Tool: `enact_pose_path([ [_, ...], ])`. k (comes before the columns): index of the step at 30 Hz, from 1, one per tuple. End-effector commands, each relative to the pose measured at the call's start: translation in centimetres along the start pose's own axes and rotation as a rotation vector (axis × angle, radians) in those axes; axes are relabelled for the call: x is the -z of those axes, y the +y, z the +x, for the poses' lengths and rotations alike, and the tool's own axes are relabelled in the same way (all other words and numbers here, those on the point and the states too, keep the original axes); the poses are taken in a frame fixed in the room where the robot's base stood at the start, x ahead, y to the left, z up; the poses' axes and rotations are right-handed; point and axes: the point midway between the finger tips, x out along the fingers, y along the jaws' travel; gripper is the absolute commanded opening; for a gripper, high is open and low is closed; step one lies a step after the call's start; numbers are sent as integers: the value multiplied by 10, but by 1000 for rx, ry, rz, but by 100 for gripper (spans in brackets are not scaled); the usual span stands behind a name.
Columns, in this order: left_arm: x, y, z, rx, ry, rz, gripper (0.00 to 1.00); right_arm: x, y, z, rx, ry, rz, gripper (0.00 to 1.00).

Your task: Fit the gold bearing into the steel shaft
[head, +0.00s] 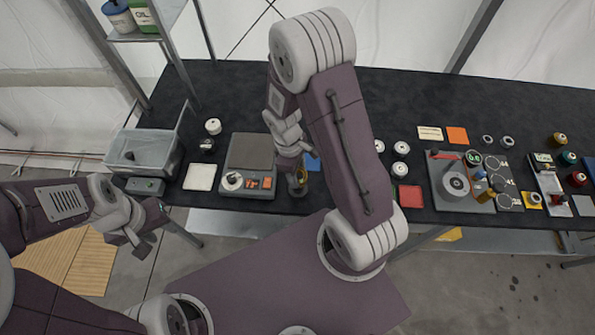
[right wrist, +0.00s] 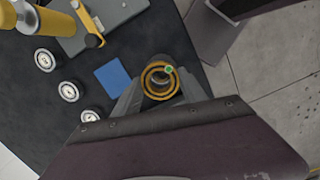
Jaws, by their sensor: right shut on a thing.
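The gold bearing (right wrist: 149,84) shows in the right wrist view as a ring with a dark middle, between the fingers of my right gripper. My right gripper (head: 297,182) is shut on it, near the table's front edge in the head view. The bearing also shows there as a small gold and dark piece (head: 300,178). I cannot pick out the steel shaft for sure. A yellow and steel cylinder (right wrist: 38,18) stands at the top left of the right wrist view. My left gripper (head: 138,243) hangs in front of the table at left; its jaw opening is unclear.
A grey scale (head: 250,151) lies left of my right gripper. A clear bin (head: 146,157) stands further left. A blue square (right wrist: 113,77) and several white round pieces (right wrist: 69,91) lie nearby. A grey fixture (head: 440,177) stands at right. My right arm hides the table's middle.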

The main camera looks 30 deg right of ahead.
Motion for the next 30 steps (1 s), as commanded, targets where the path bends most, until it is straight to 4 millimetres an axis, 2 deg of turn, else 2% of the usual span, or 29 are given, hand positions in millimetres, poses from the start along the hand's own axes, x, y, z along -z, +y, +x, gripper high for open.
enact_pose_path([
  [30,0,0,-4,0,0,0,36,0,0,1,0,0,0,4],
])
